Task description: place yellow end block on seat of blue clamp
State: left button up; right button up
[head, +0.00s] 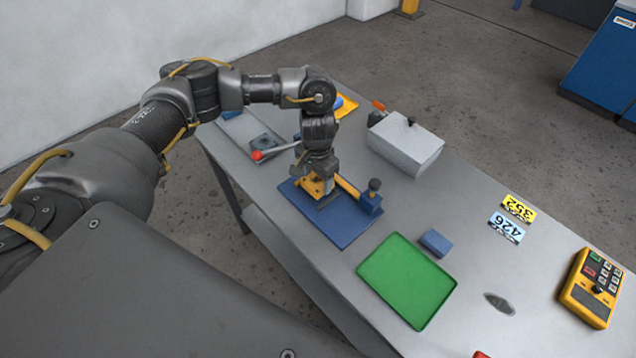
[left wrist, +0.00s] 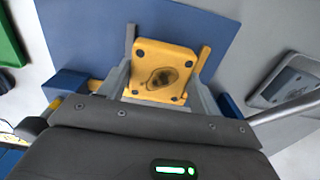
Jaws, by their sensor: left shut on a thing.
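My left gripper (head: 317,192) points down over the blue clamp (head: 345,232) and is shut on the yellow end block (head: 312,187). In the left wrist view the block (left wrist: 162,70) is a yellow square plate with dark corner holes and a dark oval mark in its middle, held between two grey fingers. The clamp has a flat blue plate, yellow bars and a blue end piece with a dark knob (head: 375,186). The block is over or on the clamp; I cannot tell whether it touches the seat. My right gripper is not in view.
A green tray (head: 405,280) and a small blue block (head: 436,242) lie nearer on the grey table. A light grey box (head: 406,140) stands behind. A red-tipped lever (head: 258,155) lies left of the gripper. Number tags (head: 518,208) and a yellow keypad device (head: 592,288) are right.

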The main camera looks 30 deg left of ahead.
aim_at(317, 180)
pick_arm(q)
jog(key=shift+a+f, duration=0.1)
jog(key=shift+f, duration=1.1)
jog(key=shift+f, duration=0.1)
jog(key=o, duration=1.4)
jog(key=shift+c, duration=0.2)
notch_tip(317, 180, up, 12)
